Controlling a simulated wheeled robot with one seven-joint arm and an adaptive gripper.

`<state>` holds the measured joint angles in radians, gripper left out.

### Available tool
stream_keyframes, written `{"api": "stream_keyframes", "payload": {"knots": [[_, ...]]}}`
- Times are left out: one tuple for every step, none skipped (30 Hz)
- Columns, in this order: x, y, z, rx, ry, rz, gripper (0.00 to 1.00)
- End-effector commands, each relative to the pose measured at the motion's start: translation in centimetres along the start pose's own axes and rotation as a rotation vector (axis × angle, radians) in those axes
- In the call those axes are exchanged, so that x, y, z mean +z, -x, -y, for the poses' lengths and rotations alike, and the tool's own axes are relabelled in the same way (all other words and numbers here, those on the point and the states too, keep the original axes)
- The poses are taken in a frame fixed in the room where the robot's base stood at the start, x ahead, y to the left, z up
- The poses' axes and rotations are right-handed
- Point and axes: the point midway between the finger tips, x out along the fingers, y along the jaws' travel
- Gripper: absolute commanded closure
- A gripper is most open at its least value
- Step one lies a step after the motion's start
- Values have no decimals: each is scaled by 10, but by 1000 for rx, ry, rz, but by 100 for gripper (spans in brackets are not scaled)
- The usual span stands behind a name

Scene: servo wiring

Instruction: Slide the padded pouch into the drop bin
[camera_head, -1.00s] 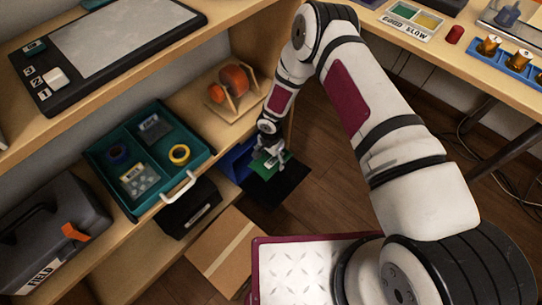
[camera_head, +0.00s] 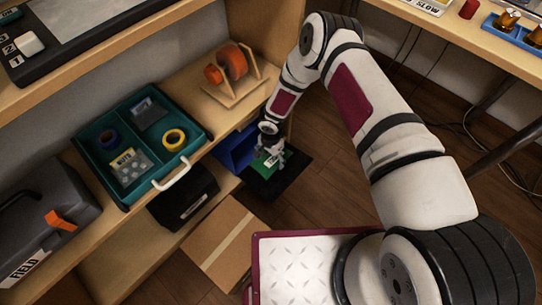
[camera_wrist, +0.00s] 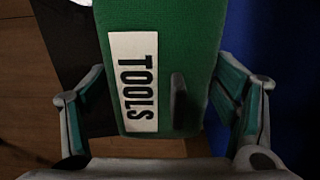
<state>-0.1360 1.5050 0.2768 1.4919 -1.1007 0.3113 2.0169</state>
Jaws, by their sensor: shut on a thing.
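The padded pouch (camera_head: 262,167) is green. In the wrist view the pouch (camera_wrist: 192,45) carries a white TOOLS label and a small dark tab, and it fills the middle between the fingers. My gripper (camera_head: 268,156) is shut on the pouch, with one finger on each side of it in the wrist view. A blue bin (camera_head: 236,152), which looks like the drop bin, stands just left of the pouch at the shelf's lower end. Blue also fills the right side of the wrist view (camera_wrist: 290,60). I cannot tell whether the pouch touches the bin.
A black mat (camera_head: 291,185) lies on the floor below the pouch. A teal tray (camera_head: 110,187) with a white handle sits on the shelf, with a black box (camera_head: 177,203) below it. A cardboard box (camera_head: 212,243) stands in front. Dark wood floor is open to the right.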

Motion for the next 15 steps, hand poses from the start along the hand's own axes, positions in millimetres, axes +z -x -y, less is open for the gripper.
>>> {"api": "stream_keyframes", "payload": {"knots": [[0,-2,0,0,-1,0,53],[0,-2,0,0,-1,0,53],[0,-2,0,0,-1,0,53],[0,-2,0,0,-1,0,53],[0,-2,0,0,-1,-1,53],[0,-2,0,0,-1,-1,53],[0,-2,0,0,-1,-1,53],[0,-2,0,0,-1,-1,53],[0,-2,0,0,-1,-1,53],[0,-2,0,0,-1,-1,53],[0,-2,0,0,-1,-1,53],[0,-2,0,0,-1,-1,14],[0,-2,0,0,-1,-1,7],[0,-2,0,0,0,-1,0],[0,-2,0,0,0,-1,0]]}}
